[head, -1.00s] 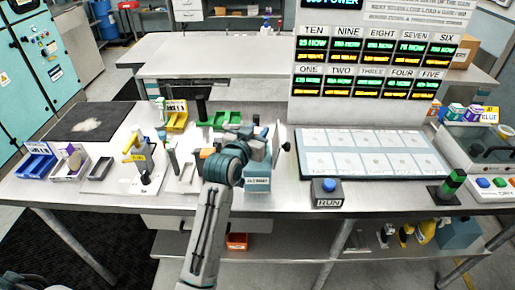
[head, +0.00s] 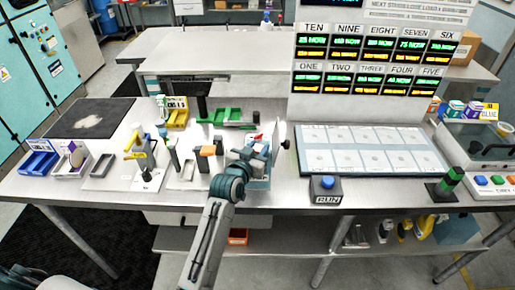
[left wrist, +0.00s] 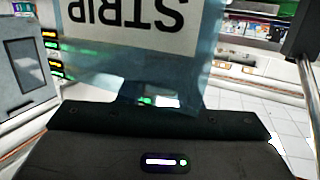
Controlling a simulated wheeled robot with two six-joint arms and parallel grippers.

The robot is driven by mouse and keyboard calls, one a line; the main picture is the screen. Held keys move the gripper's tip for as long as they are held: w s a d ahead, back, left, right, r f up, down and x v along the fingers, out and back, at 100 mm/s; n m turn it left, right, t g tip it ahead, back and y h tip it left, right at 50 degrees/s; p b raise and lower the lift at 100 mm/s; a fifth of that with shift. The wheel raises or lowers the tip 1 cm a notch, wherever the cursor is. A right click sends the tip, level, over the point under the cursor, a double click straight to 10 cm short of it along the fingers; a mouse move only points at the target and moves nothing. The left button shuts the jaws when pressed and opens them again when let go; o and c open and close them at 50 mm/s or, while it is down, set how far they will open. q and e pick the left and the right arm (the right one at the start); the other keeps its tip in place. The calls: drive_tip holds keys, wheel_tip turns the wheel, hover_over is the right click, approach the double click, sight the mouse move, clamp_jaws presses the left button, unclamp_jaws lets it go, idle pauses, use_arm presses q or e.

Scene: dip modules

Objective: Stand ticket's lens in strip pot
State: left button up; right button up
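My left gripper (head: 256,153) is over the near middle of the bench, close above and behind a pale blue pot (head: 259,183). In the left wrist view a translucent blue pot wall with an upside-down STRIP label (left wrist: 135,22) stands right in front of the gripper's dark palm (left wrist: 160,145). The fingertips do not show clearly, so I cannot tell whether they hold anything. The ticket cannot be made out, and I cannot identify a lens. My right gripper is not in view.
An upright pale plate (head: 277,140) with a dark knob stands right of the gripper. The blue RUN button (head: 326,184) and a gridded panel (head: 370,150) lie further right. Small stands and blue trays (head: 38,163) fill the left; a green rack (head: 228,118) is behind.

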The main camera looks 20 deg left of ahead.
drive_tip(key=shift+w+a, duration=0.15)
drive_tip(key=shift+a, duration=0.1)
